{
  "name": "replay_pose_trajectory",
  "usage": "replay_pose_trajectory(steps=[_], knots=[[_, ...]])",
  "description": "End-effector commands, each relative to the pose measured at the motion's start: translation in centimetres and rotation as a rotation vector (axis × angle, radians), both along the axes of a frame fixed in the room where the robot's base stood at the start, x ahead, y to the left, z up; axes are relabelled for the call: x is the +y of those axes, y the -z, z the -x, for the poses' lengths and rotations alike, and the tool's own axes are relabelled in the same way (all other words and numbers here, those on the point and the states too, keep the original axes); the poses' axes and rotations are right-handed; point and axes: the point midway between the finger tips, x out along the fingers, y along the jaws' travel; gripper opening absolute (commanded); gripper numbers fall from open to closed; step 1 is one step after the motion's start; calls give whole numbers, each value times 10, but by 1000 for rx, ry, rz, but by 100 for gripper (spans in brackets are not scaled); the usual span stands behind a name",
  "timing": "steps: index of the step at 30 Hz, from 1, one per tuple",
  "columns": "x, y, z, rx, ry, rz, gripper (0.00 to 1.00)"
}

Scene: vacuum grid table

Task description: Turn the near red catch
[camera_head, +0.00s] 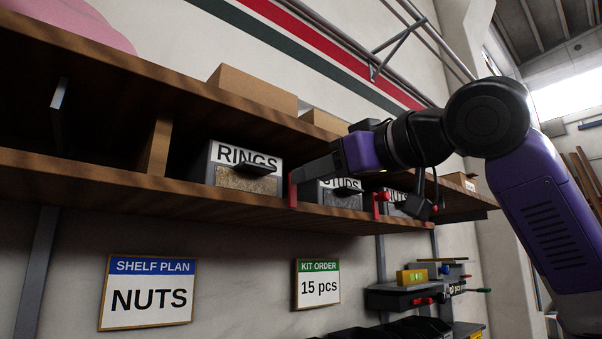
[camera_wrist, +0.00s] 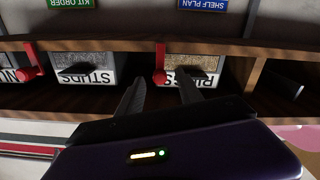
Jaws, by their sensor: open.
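The near red catch (camera_head: 292,190) stands upright at the shelf's front edge, between the RINGS bin (camera_head: 249,183) and the STUDS bin (camera_head: 341,200). My gripper (camera_head: 301,174) reaches in from the right, its fingers close to the catch's upper part. In the wrist view, which is upside down, the catch (camera_wrist: 160,60) shows between the two open fingertips of my gripper (camera_wrist: 160,80). I cannot tell whether the fingers touch it. A second red catch (camera_head: 379,204) is farther along; it also shows in the wrist view (camera_wrist: 31,60).
The wooden shelf (camera_head: 100,178) has an upper board close above my gripper. A NUTS bin (camera_head: 396,203) stands farther right. Below hang the SHELF PLAN sign (camera_head: 148,293) and the KIT ORDER sign (camera_head: 318,285). Room in front of the shelf is free.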

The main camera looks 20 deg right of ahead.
Motion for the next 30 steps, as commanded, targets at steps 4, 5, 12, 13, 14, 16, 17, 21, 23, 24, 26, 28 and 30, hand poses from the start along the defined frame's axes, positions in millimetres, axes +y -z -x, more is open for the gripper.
replay_pose_trajectory(steps=[4,5,12,13,14,16,17,21,23,24,26,28,30], knots=[[7,-3,-22,1,0,-1,43],[8,-3,-26,2,1,0,43],[14,-1,-42,-2,-1,-1,43],[14,-1,-42,-2,-1,-1,43],[14,-1,-43,-2,-1,-1,43],[14,-1,-43,-2,-1,-1,43],[14,0,-43,-3,-1,-1,43],[14,0,-43,-2,-1,-1,35],[14,0,-43,-2,0,-1,23],[14,0,-43,-2,0,-1,15],[14,0,-43,-2,0,-1,4],[14,0,-43,-2,0,-1,0],[14,0,-43,-2,0,-1,0]])
